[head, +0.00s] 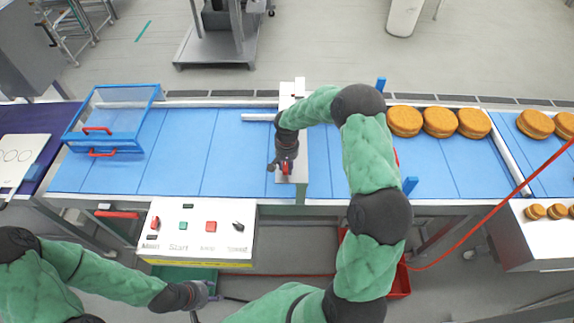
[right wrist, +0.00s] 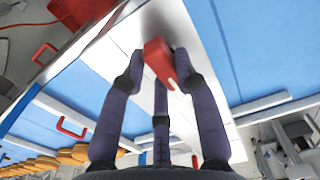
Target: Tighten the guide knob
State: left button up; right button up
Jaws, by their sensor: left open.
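The guide knob, a red handle (right wrist: 158,62), sits on a pale metal plate across the blue conveyor. It also shows in the head view (head: 286,168). My right gripper (head: 285,158) is over it from above. In the right wrist view its dark fingertips (right wrist: 158,56) stand on either side of the knob, very close to it. I cannot tell whether they touch or grip it. My left gripper (head: 205,294) is open and empty, low in front of the control box, away from the knob.
A white control box (head: 197,238) with buttons stands in front of the conveyor (head: 235,160). A clear blue-framed guard (head: 110,118) is at the left. Several filled rounds (head: 440,122) lie at the right. A red cable (head: 470,228) runs at lower right.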

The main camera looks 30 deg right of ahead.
grip_shut()
jog(key=shift+f+m+b, duration=0.1)
jog(key=shift+m+b, duration=0.3)
jog(key=shift+b, duration=0.35)
jog(key=m+b, duration=0.7)
jog(key=b, duration=0.2)
jog(key=shift+a+m, duration=0.1)
jog(key=shift+m, duration=0.2)
jog(key=m+b, duration=0.3)
jog(key=m, duration=0.1)
jog(key=shift+a, duration=0.15)
jog(key=m+b, duration=0.2)
jog(key=m, duration=0.3)
jog(key=shift+a+m, duration=0.1)
jog(key=shift+m, duration=0.2)
jog(key=shift+b, duration=0.3)
